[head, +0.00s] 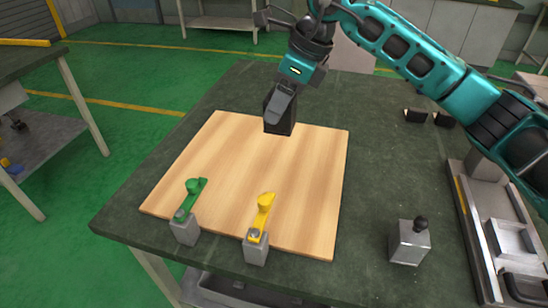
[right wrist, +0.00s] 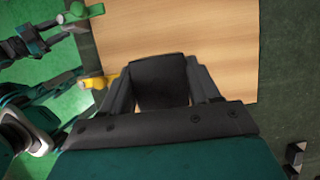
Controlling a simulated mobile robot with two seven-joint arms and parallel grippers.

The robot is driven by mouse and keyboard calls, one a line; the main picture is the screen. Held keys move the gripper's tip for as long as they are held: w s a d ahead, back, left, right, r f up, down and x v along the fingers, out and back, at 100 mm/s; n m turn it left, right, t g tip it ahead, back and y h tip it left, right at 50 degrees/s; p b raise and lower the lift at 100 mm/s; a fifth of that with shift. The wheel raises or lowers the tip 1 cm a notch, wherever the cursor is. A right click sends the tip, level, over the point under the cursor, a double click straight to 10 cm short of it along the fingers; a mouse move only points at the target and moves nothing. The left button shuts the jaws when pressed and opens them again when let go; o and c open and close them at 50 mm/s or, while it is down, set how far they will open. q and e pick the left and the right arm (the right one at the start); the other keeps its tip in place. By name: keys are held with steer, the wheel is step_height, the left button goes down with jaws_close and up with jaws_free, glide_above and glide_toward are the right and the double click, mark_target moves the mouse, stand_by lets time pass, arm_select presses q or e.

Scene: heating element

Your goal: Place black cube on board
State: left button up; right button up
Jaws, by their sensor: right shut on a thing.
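The black cube (head: 283,123) is between the fingers of my right gripper (head: 280,106), which is shut on it. In the head view it is over the far edge of the wooden board (head: 240,165); I cannot tell whether it touches the board. In the right wrist view the black cube (right wrist: 160,80) fills the space between the two fingers, with the board (right wrist: 215,40) behind it. My left gripper is not in the head view; dark arm parts show at the left of the right wrist view.
A green clamp (head: 188,200) and a yellow clamp (head: 262,215) stand at the board's near edge. A grey metal block with a black knob (head: 409,243) stands to the right. Small black blocks (head: 415,116) lie at the back right, and a metal tray (head: 505,235) at the right edge.

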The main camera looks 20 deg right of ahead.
step_height(320, 180, down, 14)
steer(key=shift+f+b, duration=0.1)
steer(key=shift+b, duration=0.35)
steer(key=o, duration=1)
steer(key=shift+f, duration=0.2)
steer(key=shift+c, duration=0.2)
steer(key=o, duration=0.5)
steer(key=shift+r, duration=0.1)
steer(key=shift+c, duration=0.2)
steer(key=v, duration=1.2)
steer(key=shift+p, duration=0.35)
